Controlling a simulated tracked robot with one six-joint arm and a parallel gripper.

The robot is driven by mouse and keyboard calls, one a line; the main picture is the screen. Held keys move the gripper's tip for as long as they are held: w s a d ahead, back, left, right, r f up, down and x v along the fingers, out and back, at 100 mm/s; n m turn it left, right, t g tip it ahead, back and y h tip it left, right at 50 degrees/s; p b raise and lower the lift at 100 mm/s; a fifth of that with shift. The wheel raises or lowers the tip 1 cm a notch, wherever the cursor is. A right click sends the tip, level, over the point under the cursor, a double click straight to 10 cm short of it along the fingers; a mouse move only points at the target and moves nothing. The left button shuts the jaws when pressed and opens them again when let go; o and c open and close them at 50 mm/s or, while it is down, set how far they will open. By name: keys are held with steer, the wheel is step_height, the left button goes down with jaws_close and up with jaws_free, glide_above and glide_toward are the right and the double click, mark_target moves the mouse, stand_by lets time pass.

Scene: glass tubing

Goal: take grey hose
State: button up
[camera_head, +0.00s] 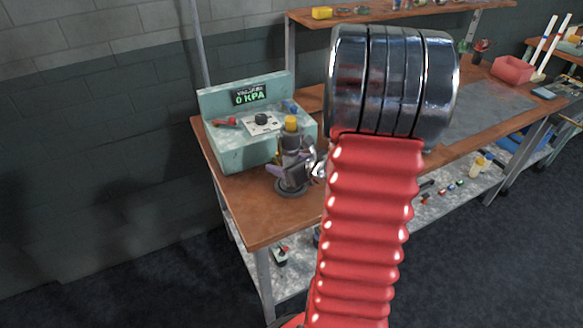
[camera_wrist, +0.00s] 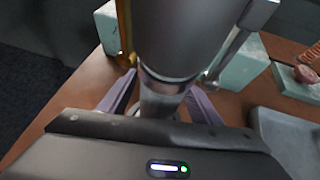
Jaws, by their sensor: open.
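A grey metal cylinder (camera_wrist: 185,35) with a narrower neck fills the upper middle of the wrist view. In the head view a grey upright device (camera_head: 291,143) with a yellow cap stands on a dark round base on the bench; it looks like the same thing. I cannot tell which part is the grey hose. My gripper (camera_wrist: 160,98) is open, with one purple finger on each side of the neck. Gaps show between the fingers and the neck.
A teal console (camera_head: 245,150) with a "0 KPA" display stands close behind the device on the brown workbench (camera_head: 255,215). A gold rod (camera_wrist: 124,30) and a silver rod (camera_wrist: 232,50) flank the cylinder. A red bin (camera_head: 512,68) is far right. A shelf (camera_head: 390,17) runs above.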

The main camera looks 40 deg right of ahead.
steer(key=shift+w+f, duration=0.1)
steer(key=shift+w, duration=0.1)
steer(key=shift+c, duration=0.5)
jaws_close()
stand_by(0.5)
steer(key=shift+r, duration=5.1)
